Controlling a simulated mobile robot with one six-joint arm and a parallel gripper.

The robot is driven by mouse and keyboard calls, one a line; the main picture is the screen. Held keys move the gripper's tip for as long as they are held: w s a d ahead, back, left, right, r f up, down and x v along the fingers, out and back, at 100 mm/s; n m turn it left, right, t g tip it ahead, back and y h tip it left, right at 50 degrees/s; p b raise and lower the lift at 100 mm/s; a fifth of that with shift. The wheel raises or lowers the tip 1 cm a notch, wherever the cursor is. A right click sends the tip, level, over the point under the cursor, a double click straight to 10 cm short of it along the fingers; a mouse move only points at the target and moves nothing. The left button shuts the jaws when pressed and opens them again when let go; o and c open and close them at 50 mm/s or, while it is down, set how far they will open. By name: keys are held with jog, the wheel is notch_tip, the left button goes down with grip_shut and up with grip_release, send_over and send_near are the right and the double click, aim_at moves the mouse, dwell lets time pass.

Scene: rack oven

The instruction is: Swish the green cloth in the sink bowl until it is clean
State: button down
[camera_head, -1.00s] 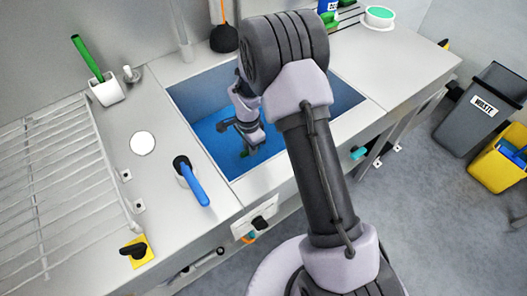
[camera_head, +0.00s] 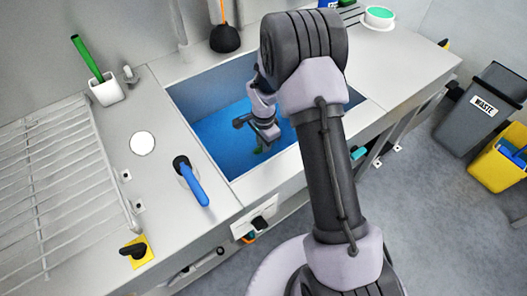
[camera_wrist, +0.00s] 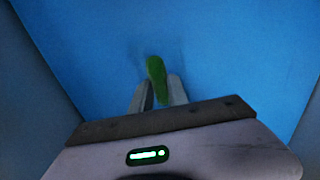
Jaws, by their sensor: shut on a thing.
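The sink bowl (camera_head: 212,128) is a deep rectangular basin with a blue floor or water in it. My gripper (camera_wrist: 158,98) is down inside the bowl and shut on the green cloth (camera_wrist: 156,70). The cloth sticks out between the two grey fingers in the wrist view, over the blue. In the head view only a small bit of the cloth (camera_head: 259,150) shows below my wrist. My arm hides the right part of the bowl. I cannot tell from here how clean the cloth is.
A blue-handled lever (camera_head: 194,184) stands left of the bowl. A wire rack (camera_head: 60,190) lies at the far left, near a white holder with a green-handled brush (camera_head: 88,58). A plunger (camera_head: 225,38) is behind the bowl. A waste bin (camera_head: 480,110) stands at the right.

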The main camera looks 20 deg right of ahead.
notch_tip(320, 180, up, 7)
jog(key=p, duration=0.4)
jog(key=shift+p, duration=0.3)
notch_tip(320, 180, up, 7)
jog(key=p, duration=0.4)
jog(key=shift+f, duration=0.2)
jog(key=shift+r, duration=0.1)
notch_tip(320, 180, up, 7)
jog(key=p, duration=0.4)
jog(key=shift+p, duration=0.35)
notch_tip(320, 180, up, 6)
jog(key=p, duration=0.4)
jog(key=shift+r+p, duration=0.25)
jog(key=shift+p, duration=0.05)
